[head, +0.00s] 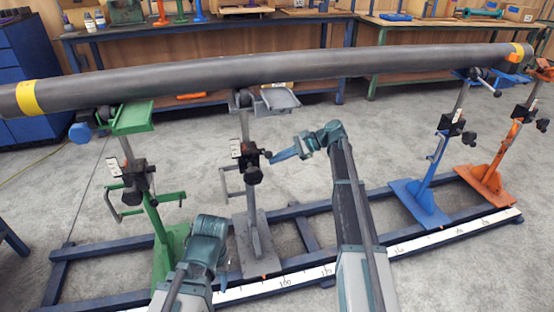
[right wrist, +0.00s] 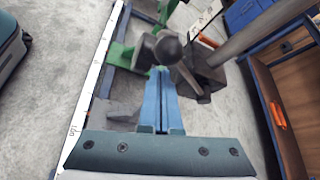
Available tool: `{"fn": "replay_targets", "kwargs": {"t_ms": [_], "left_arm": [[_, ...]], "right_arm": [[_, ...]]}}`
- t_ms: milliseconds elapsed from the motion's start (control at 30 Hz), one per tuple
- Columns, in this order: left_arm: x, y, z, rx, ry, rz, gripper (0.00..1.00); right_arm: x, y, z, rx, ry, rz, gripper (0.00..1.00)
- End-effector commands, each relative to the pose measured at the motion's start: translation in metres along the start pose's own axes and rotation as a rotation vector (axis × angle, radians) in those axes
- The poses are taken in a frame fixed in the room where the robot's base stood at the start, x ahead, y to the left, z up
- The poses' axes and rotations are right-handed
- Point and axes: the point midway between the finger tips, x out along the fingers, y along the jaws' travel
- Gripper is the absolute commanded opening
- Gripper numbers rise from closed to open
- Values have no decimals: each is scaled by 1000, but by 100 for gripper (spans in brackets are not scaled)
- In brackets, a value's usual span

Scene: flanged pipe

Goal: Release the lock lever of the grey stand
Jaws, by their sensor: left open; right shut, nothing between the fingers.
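The grey stand (head: 243,205) stands left of centre in the head view, under the long pipe (head: 270,68). A black clamp (head: 246,158) sits on its post. In the right wrist view, a lever with a dark ball knob (right wrist: 168,49) shows on the black clamp (right wrist: 205,68). My right gripper (head: 271,158) is shut and empty, its blue fingers pointing left at the clamp. In the right wrist view its fingertips (right wrist: 159,72) lie just below the ball knob; I cannot tell whether they touch. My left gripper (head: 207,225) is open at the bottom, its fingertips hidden.
A green stand (head: 165,235) is to the left, and a blue stand (head: 420,195) and an orange stand (head: 490,175) are to the right. A blue floor frame (head: 318,206) with a white scale (head: 310,275) runs below. Workbenches line the back.

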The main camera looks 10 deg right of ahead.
Motion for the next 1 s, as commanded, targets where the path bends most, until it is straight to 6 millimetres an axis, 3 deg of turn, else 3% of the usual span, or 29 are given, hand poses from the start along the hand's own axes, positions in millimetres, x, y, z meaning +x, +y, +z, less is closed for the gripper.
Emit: {"fn": "replay_targets", "kwargs": {"t_ms": [33,267,300,700,1000], "left_arm": [[12,1,-1,1,0,-1,50],[36,4,-3,5,2,2,50],[21,2,-2,4,2,1,50],[-14,-1,1,-1,0,0,50],[-22,-2,1,-2,0,3,50]], "right_arm": [[6,4,-10,0,0,0,0],[20,11,-29,0,0,1,0],[5,4,-21,1,1,0,0],[-61,-8,-22,0,1,1,0],[-82,-10,-25,0,1,2,0]]}}
